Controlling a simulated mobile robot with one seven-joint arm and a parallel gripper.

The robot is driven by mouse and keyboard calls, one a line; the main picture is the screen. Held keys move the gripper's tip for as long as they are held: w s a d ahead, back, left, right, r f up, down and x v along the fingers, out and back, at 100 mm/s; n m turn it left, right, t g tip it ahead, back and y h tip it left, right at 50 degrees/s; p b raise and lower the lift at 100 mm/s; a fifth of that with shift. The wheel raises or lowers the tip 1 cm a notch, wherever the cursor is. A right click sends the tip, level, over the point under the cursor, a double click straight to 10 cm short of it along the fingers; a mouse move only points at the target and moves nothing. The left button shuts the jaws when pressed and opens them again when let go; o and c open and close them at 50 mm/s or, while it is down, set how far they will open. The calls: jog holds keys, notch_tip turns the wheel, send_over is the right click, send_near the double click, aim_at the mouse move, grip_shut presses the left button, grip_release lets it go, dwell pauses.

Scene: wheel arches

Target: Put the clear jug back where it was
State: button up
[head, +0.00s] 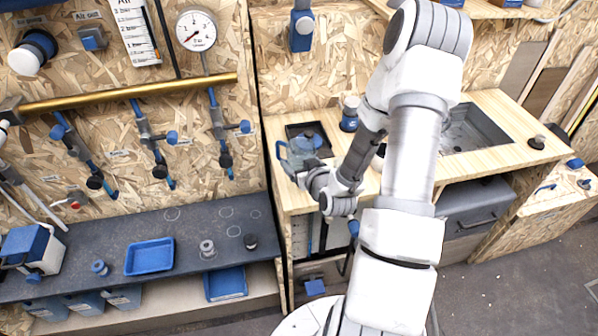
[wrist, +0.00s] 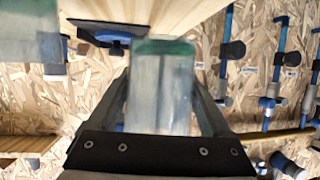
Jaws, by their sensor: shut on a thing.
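The clear jug (head: 297,152) is a see-through bluish vessel with a blue handle on its left. My gripper (head: 305,172) is shut on it from the front, beside the left edge of the wooden counter (head: 284,190). In the wrist view, which looks upside down, the clear jug (wrist: 160,90) stands between my two fingers (wrist: 160,105), with a greenish band at its end near the counter. A dark square plate (head: 292,130) with something blue on it lies right behind the jug on the counter. Whether the jug touches the counter or plate, I cannot tell.
A sink (head: 470,130) is farther right. A lower dark bench at left holds a blue tray (head: 149,256) and small weights. Valves and a brass pipe (head: 130,95) line the left wall.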

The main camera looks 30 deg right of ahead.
jog(key=shift+f, duration=1.95)
jog(key=shift+f, duration=0.2)
jog(key=o, duration=1.3)
